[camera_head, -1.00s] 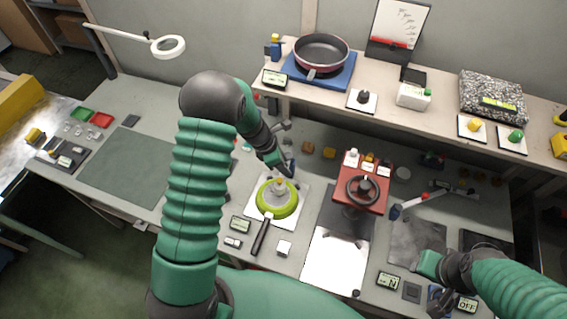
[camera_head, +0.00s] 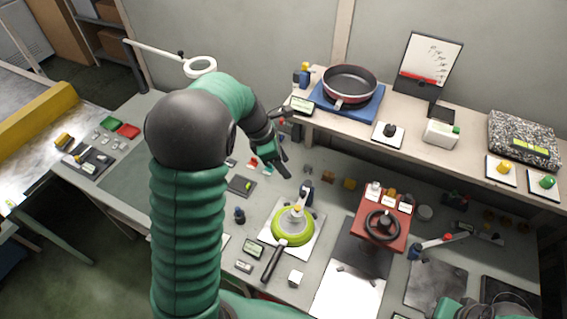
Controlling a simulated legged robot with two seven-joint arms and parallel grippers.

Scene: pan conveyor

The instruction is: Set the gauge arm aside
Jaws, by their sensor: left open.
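A lime-green pan (camera_head: 278,239) with a dark handle sits on a white square plate (camera_head: 264,236) in the middle of the bench. My left gripper (camera_head: 277,165) is open and empty, above the bench, behind and left of the pan, apart from the arm. Part of my right arm shows at the bottom right; its fingertips are out of frame.
A red stand (camera_head: 368,229) with a black handwheel is right of the pan. A similar blue-and-red arm (camera_head: 430,243) lies further right. The back shelf holds a dark pan on a blue plate (camera_head: 364,106). A dark green mat (camera_head: 133,184) at left is clear.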

